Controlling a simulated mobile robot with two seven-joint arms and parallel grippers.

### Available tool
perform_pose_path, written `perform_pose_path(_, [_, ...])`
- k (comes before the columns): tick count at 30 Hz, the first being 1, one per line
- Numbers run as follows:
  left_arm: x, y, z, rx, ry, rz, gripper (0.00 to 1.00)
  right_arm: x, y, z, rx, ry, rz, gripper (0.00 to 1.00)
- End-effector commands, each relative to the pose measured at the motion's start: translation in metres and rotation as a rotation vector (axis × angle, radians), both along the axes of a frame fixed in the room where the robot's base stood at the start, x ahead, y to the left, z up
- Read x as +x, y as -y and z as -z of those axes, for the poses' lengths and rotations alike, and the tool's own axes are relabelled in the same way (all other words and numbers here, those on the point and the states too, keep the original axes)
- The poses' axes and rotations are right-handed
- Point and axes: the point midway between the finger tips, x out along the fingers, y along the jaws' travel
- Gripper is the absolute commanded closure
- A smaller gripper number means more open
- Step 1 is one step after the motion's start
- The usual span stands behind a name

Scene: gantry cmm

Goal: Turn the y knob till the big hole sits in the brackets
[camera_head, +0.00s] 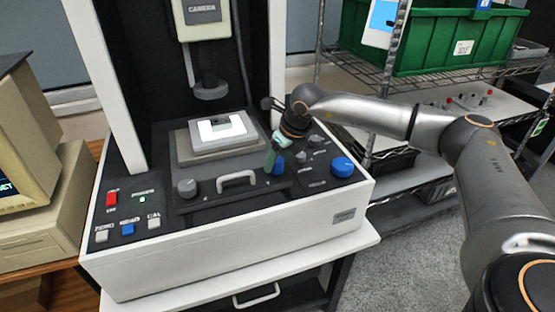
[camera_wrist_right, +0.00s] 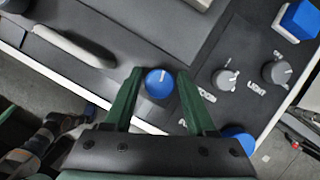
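A blue knob (camera_head: 276,166) sits on the machine's sloped front panel, right of the pale handle; its label is not readable, so I cannot confirm it is the y knob. In the right wrist view this blue knob (camera_wrist_right: 159,83) has a short white mark. My right gripper (camera_head: 272,156) has its green fingers apart on either side of it, with gaps showing (camera_wrist_right: 157,80). The bright workpiece (camera_head: 208,131) lies on the grey stage (camera_head: 190,153) under the camera; a small dark patch shows on it. No brackets are visible. My left gripper is out of view.
A larger blue knob (camera_head: 342,166) is at the panel's right, and a grey knob (camera_head: 187,188) left of the handle (camera_head: 236,180). Two small grey knobs (camera_wrist_right: 225,79) (camera_wrist_right: 276,72) are near my fingers. A monitor (camera_head: 8,188) shows only its edge at left.

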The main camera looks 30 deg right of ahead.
Motion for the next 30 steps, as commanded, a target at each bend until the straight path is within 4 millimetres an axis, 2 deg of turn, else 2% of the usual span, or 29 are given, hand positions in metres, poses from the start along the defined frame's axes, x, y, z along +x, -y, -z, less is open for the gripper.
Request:
perform_pose_path(2, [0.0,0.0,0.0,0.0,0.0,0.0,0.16,0.0,0.0001,-0.0003,0.0,0.0,0.0,0.54])
perform_pose_path(14, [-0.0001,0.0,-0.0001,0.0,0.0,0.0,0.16,0.0,0.0004,-0.0006,-0.001,0.0,0.001,0.99])
perform_pose_path(23, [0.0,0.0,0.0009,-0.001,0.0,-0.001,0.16,0.0,0.0005,-0.0004,0.0,0.0,0.01,1.0])
perform_pose_path(30, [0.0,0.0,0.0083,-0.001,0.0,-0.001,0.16,0.0002,-0.0003,0.0009,-0.001,0.001,0.099,1.0])
